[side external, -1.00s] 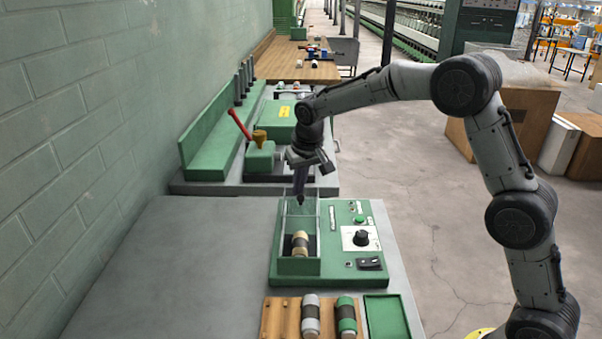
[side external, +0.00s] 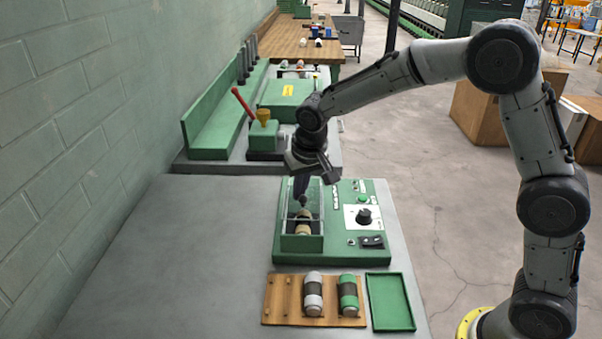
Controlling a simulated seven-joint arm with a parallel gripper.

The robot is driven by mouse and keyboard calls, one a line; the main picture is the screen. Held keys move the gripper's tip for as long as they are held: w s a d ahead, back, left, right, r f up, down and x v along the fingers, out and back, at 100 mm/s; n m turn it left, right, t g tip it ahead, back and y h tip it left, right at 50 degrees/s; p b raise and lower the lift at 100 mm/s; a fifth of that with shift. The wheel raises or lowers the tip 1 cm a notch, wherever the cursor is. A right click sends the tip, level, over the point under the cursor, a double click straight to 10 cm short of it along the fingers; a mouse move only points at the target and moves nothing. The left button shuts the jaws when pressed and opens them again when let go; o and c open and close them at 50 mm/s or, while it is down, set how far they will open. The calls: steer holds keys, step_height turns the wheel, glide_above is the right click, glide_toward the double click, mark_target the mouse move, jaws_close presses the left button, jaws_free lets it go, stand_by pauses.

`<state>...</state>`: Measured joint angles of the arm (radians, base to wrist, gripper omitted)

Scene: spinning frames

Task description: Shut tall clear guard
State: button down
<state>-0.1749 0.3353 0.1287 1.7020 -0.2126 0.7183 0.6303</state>
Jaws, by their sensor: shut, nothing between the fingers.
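The clear guard (side external: 315,196) is a see-through panel with thin pale edges on the green box of the control unit (side external: 346,250). It stands over the box's rear part, and its exact tilt is hard to tell. A tan and dark bobbin (side external: 303,228) lies in the box, partly hidden. My gripper (side external: 303,207) is shut and empty, pointing down at the guard, with its fingertips just above the bobbin. I cannot tell whether the fingertips touch the panel. A black knob (side external: 364,216) and a dark switch (side external: 372,242) sit right of the box.
A wooden rack (side external: 279,298) in front holds a grey bobbin (side external: 313,293) and a green bobbin (side external: 349,295). A green tray (side external: 391,325) lies beside it. Behind stands a green machine with a red lever (side external: 242,101). The grey bench (side external: 170,270) is clear at left.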

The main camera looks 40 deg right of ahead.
mark_target(298, 213)
steer(key=s+a, duration=0.3)
steer(key=shift+s+a+f, duration=0.1)
steer(key=shift+s+f, duration=0.05)
steer(key=shift+s, duration=0.1)
steer(key=s+d+r+m+t, duration=0.1)
steer(key=s+d+r, duration=0.15)
steer(key=r, duration=0.55)
steer(key=s+d+r+t, duration=0.1)
steer(key=s+r, duration=0.2)
steer(key=r, duration=0.5)
steer(key=s+d+n+t, duration=0.1)
steer(key=s+d, duration=0.2)
steer(key=s, duration=0.6)
steer(key=s+d, duration=0.3)
steer(key=s, duration=0.5)
steer(key=s+f+n+y, duration=0.1)
steer(key=s+f+n, duration=0.2)
steer(key=s+f, duration=0.2)
steer(key=shift+s+a+f+n+g, duration=0.3)
steer(key=shift+s+a+f, duration=0.15)
steer(key=shift+f, duration=0.2)
